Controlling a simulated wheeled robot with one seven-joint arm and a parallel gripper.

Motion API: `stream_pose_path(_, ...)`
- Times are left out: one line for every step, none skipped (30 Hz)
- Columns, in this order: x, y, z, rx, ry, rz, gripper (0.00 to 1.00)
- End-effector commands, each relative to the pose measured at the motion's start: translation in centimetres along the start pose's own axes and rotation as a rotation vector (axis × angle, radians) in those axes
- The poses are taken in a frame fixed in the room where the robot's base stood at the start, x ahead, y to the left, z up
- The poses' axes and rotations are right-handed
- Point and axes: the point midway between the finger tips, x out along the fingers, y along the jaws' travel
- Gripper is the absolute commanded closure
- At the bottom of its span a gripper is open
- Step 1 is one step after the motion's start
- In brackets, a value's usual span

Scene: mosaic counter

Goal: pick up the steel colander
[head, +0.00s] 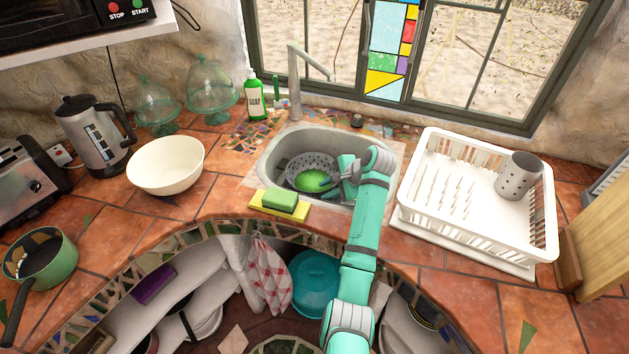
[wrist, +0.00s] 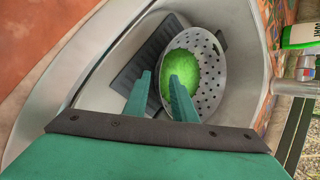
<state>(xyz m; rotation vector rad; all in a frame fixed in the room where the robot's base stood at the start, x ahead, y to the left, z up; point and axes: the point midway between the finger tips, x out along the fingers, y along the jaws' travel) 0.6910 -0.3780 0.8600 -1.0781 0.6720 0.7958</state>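The steel colander (head: 300,162) is a round bowl with many holes, sitting in the sink (head: 262,163). A bright green rounded thing (head: 313,181) lies inside it. In the wrist view the colander (wrist: 209,88) is right of centre, with a dark handle tab at its right rim. My gripper (head: 328,183) is over the sink at the colander's right side. In the wrist view its two fingers (wrist: 161,76) are apart with nothing seen held between them. The right finger overlaps the green thing and the left one lies outside the rim; contact cannot be told.
A sponge (head: 280,201) on a yellow cloth lies at the sink's front edge. The faucet (head: 294,85) and soap bottle (head: 254,100) stand behind. A white dish rack (head: 420,197) is at right, a cream bowl (head: 165,166) at left. A dark ribbed pad (wrist: 140,65) lies in the sink.

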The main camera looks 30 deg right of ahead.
Motion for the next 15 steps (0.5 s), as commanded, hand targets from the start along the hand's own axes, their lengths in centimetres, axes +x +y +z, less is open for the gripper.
stream_pose_path(0.3, 0.0, 0.0, -0.001, -0.001, 0.002, 0.76)
stream_pose_path(0.5, 0.0, 0.1, -0.001, -0.001, 0.001, 0.76)
stream_pose_path(0.7, 0.0, 0.1, -0.001, -0.001, 0.001, 0.76)
stream_pose_path(0.9, 0.0, 0.1, -0.002, 0.0, 0.001, 0.76)
stream_pose_path(1.1, 0.0, 0.1, -0.002, -0.001, 0.001, 0.76)
stream_pose_path(1.6, 0.0, 0.1, -0.002, -0.001, 0.002, 0.76)
stream_pose_path(2.0, 0.0, 0.0, -0.001, -0.001, 0.002, 0.76)
stream_pose_path(2.5, 0.0, 0.0, 0.0, 0.0, 0.002, 0.76)
stream_pose_path(3.0, 0.0, 0.0, 0.0, -0.001, 0.002, 0.76)
stream_pose_path(3.5, 0.0, 0.0, 0.0, 0.0, 0.002, 0.76)
stream_pose_path(3.9, 0.0, 0.0, 0.0, 0.0, 0.002, 0.76)
stream_pose_path(4.4, -0.1, 0.0, -0.001, 0.0, 0.002, 0.76)
stream_pose_path(4.7, -0.1, 0.0, 0.0, 0.0, 0.001, 0.76)
stream_pose_path(5.0, -0.1, 0.0, 0.0, 0.0, 0.001, 0.76)
stream_pose_path(5.3, -0.1, 0.0, 0.0, 0.0, 0.0, 0.76)
